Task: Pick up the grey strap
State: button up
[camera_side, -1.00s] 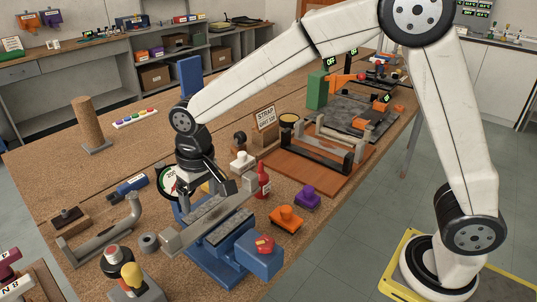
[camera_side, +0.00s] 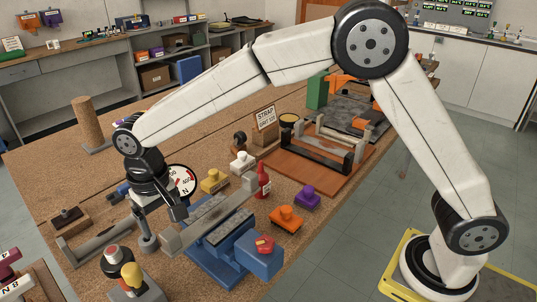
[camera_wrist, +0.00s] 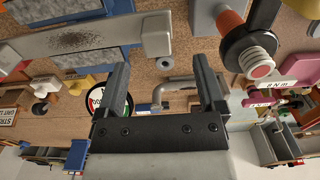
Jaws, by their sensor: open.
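The grey strap (camera_side: 226,216) is a long flat grey bar lying tilted across the top of the blue vise (camera_side: 213,262), with a thicker block at its near end. In the wrist view the strap (camera_wrist: 85,40) runs across the upper left, with a dark smudge on its face, and its block end is beyond the fingertips. My gripper (camera_side: 163,222) hangs over the bench just left of the strap's near end. In the wrist view my gripper (camera_wrist: 159,68) is open, with nothing held between its two black fingers.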

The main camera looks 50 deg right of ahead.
aim_at(168, 233)
jog(key=shift+f, duration=0.2)
jog(key=shift+d+f, duration=0.15)
jog(key=shift+f, duration=2.4)
jog(key=shift+r, duration=0.1)
grip_shut()
